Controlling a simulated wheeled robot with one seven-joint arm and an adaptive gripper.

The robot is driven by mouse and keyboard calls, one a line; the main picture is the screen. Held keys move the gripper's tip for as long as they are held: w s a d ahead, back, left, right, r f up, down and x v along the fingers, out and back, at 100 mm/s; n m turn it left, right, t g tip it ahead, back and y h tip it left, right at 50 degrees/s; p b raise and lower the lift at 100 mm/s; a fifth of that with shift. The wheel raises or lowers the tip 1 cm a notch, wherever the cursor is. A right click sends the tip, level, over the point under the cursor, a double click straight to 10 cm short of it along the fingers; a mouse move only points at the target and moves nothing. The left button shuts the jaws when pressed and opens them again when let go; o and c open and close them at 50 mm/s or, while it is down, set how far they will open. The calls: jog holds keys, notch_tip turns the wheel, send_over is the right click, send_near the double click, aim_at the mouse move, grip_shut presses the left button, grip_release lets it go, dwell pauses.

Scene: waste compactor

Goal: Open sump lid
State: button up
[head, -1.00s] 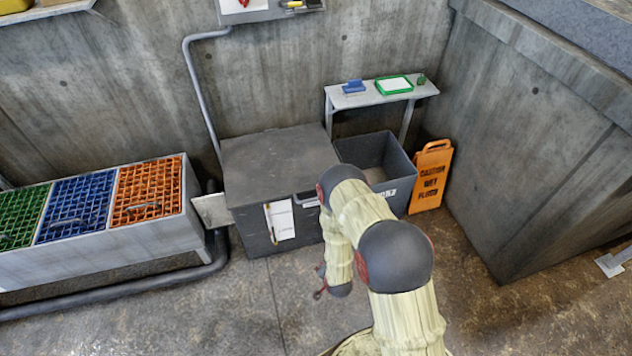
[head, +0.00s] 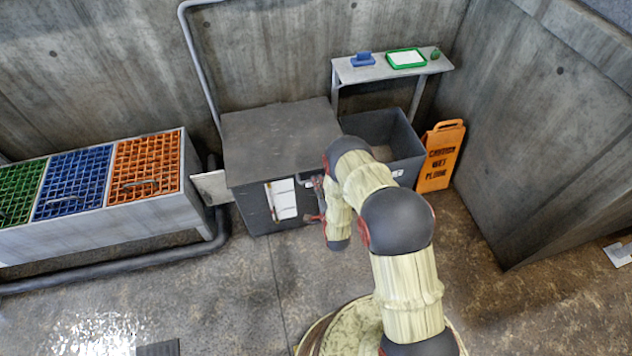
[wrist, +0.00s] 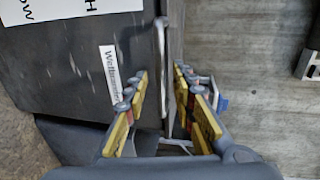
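The sump is a dark grey box (head: 262,205) with a flat, closed lid (head: 280,135) against the back wall. White papers hang on its front. My gripper (head: 317,203) is at the right part of the box's front, largely hidden by my arm. In the wrist view my gripper (wrist: 163,105) is open, with yellow-padded fingers apart. A thin grey bar, seemingly the lid's handle (wrist: 161,60), runs along the lid edge and lies between the fingers. No clear contact shows. The dark box front (wrist: 80,60) with a white label fills the left of that view.
An open grey bin (head: 400,135) and an orange wet-floor sign (head: 440,157) stand right of the box. A small shelf (head: 435,65) is above the bin. A trough with green, blue and orange grates (head: 145,168) stands left.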

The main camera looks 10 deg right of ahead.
jog(key=shift+b+x, duration=0.4)
jog(key=shift+x, duration=1.15)
jog(key=shift+c, duration=0.6)
grip_shut()
